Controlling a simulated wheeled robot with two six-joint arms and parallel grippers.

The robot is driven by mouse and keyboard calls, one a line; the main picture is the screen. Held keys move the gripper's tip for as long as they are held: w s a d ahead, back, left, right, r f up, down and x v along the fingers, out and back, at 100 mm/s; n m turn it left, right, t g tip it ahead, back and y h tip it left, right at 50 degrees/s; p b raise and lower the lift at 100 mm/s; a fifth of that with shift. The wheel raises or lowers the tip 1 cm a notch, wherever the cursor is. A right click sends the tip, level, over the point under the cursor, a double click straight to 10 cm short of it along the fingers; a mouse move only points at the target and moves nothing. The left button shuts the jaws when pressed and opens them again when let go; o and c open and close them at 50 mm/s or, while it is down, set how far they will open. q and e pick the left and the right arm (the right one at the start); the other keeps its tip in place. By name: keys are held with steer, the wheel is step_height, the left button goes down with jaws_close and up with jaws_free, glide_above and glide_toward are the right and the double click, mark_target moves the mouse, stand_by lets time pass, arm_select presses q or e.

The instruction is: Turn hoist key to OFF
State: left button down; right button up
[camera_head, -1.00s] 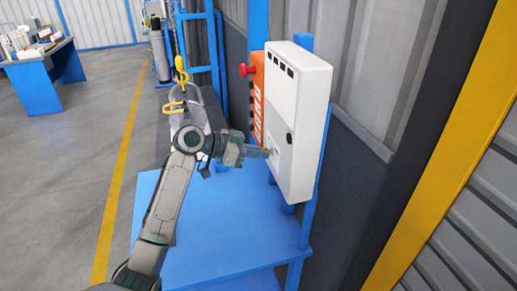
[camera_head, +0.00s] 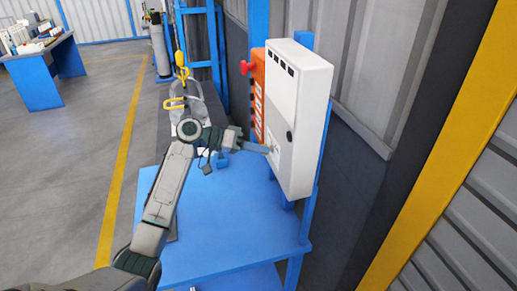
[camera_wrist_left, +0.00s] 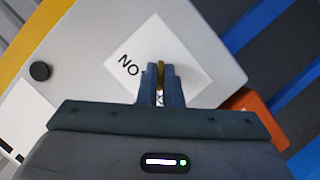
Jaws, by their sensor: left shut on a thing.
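My left gripper (camera_head: 266,148) reaches from the left to a pale label (camera_head: 273,145) low on the box's front face. In the left wrist view, the gripper (camera_wrist_left: 160,86) is shut on a thin brass-coloured key (camera_wrist_left: 160,70) in front of a white label (camera_wrist_left: 185,60) on the box. Only the letters "NO" and part of another show; the fingers cover the rest. In the head view I cannot make out the key. My right gripper is not in view.
A red knob (camera_head: 248,68) sticks out of the orange strip. A black round knob (camera_wrist_left: 40,71) is on the box face. A yellow hook (camera_head: 181,66) hangs behind my arm. The blue table top (camera_head: 230,225) is clear in front.

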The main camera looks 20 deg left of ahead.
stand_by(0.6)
arm_select(q)
steer(key=c, duration=1.6)
jaws_free()
steer(key=shift+a, duration=0.1)
steer(key=b+v, duration=0.5)
steer(key=v, duration=0.5)
steer(key=shift+a, duration=0.35)
steer(key=shift+s, duration=0.1)
